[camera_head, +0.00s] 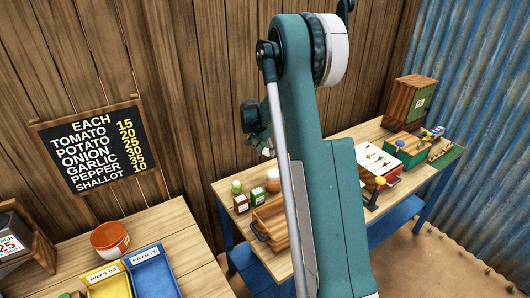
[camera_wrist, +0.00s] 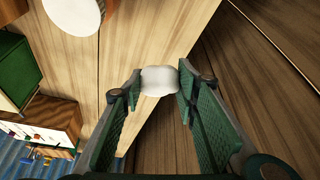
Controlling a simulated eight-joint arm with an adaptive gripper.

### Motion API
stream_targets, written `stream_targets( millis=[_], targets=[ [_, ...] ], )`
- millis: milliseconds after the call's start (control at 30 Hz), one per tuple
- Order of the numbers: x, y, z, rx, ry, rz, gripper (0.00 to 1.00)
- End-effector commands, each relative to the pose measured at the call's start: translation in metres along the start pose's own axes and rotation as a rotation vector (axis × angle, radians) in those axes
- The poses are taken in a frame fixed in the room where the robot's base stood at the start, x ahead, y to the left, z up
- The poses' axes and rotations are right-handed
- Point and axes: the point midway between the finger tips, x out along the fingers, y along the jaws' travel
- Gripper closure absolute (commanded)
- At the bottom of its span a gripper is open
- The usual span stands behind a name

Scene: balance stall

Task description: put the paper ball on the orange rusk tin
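My gripper (camera_wrist: 160,82) is closed around a white, rounded paper ball (camera_wrist: 160,80), which sits between its two fingertips in the wrist view. In the head view my gripper (camera_head: 262,143) shows small beside my teal arm, in front of the plank wall, and the ball cannot be made out there. A small orange jar or tin (camera_head: 273,181) with a pale top stands at the back of the right-hand table. I cannot tell whether it is the rusk tin, as no label is readable and my arm hides part of that table.
The right-hand table (camera_head: 345,132) also holds small jars (camera_head: 241,203), a wooden crate (camera_head: 270,226) and a wooden cabinet (camera_head: 412,100). An orange-red bowl (camera_head: 110,238) stands on the left table (camera_head: 165,228). A white disc (camera_wrist: 73,14) shows top left in the wrist view.

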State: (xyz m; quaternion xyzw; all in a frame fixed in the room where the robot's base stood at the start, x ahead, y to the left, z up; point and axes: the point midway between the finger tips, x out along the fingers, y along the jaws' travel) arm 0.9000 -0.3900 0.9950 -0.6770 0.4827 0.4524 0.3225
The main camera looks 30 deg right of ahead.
Motion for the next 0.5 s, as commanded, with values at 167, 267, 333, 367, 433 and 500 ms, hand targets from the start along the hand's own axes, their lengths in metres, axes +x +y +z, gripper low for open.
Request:
stream_targets(
  millis=[167,267,333,367,433,500],
  targets=[
    [0.0001,0.0000,0.0000,0.000,0.000,0.000,0.74],
    [0.0001,0.0000,0.0000,0.000,0.000,0.000,0.74],
    [-0.0002,-0.0004,0.0005,-0.001,0.000,0.000,0.74],
    [-0.0006,-0.0009,0.0010,-0.003,0.000,-0.001,0.74],
    [-0.0020,-0.0029,0.0032,-0.009,0.000,-0.003,0.74],
    [-0.0046,-0.0065,0.0074,-0.021,-0.001,-0.007,0.74]
  ],
)
